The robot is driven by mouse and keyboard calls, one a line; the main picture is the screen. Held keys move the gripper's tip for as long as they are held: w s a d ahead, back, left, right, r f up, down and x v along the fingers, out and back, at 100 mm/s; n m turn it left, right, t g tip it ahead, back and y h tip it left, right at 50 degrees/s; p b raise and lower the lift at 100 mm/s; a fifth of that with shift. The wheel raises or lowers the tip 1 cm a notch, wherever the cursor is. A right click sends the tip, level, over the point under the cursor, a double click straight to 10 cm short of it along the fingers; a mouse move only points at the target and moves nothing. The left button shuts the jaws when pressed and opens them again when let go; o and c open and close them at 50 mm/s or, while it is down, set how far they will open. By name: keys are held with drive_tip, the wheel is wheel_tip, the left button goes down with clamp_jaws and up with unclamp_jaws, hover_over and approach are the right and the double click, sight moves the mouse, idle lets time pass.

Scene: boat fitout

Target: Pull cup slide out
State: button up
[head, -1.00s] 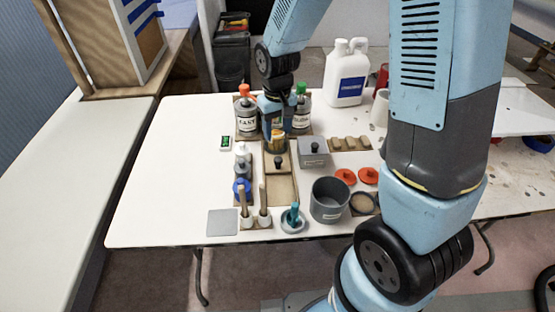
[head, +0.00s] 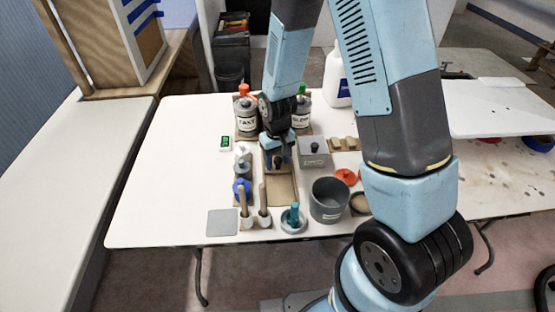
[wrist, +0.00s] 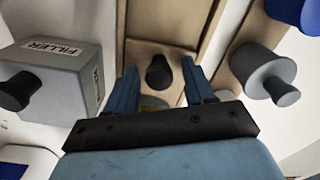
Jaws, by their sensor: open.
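The cup slide is a wooden board with a dark knob in a long wooden tray (head: 281,190) in the middle of the table. In the head view my gripper (head: 277,160) is low over the slide end of the tray and hides the knob. In the wrist view the dark knob (wrist: 159,72) shows in the gap between my two blue fingers, on the wooden face of the slide (wrist: 165,25). My gripper (wrist: 160,68) is open, with its fingers apart on either side of the knob. I cannot tell whether either finger touches it. A little yellow shows below the knob.
The grey FILLER box (head: 314,154) stands close right of the tray. Bottles with a blue one (head: 242,188) stand close left. The FAST bottle (head: 246,122) and a green-capped bottle (head: 303,110) are behind. A grey pot (head: 329,200) stands front right. The left tabletop is clear.

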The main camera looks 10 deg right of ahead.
drive_tip(key=shift+f, duration=0.2)
drive_tip(key=shift+c, duration=0.3)
clamp_jaws()
idle(0.3)
